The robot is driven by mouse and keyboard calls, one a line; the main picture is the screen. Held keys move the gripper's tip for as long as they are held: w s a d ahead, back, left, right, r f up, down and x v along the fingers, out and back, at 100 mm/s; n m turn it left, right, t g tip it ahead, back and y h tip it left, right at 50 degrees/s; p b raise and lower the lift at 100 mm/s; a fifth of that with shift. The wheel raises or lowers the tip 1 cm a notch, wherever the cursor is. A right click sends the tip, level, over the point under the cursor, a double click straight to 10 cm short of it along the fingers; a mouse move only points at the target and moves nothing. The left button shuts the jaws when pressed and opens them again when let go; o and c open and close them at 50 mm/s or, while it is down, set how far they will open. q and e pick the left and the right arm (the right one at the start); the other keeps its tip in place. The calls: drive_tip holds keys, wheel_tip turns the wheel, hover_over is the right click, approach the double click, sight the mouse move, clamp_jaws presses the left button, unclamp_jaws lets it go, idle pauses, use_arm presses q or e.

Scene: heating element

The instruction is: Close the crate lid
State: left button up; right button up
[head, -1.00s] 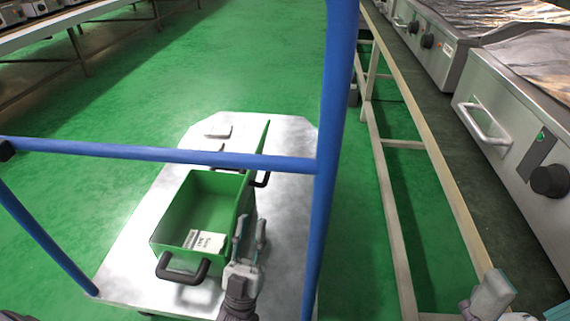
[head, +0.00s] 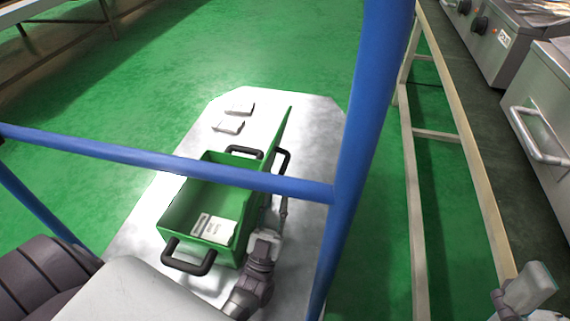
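The green crate (head: 172,213) stands open on the cart (head: 140,235). Its green lid (head: 276,146) stands up on edge along the crate's right side, with a black handle (head: 287,160) on its outer side. My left gripper (head: 275,205) is low beside the crate's right wall, below the lid. One finger shows, pointing forward; the other is hard to make out, so its opening is unclear. My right gripper (head: 515,298) is at the lower right corner, away from the crate and partly cut off; its opening cannot be told.
The cart's blue frame (head: 352,140) has a crossbar passing in front of the crate and an upright to its right. Two small white items (head: 228,127) lie on the cart behind the crate. White papers (head: 213,228) are inside the crate. A beige rack (head: 440,135) stands at right.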

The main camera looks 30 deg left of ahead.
sight(284, 165)
use_arm(q)
drive_tip(key=x, duration=0.8)
drive_tip(key=shift+c, duration=0.2)
clamp_jaws()
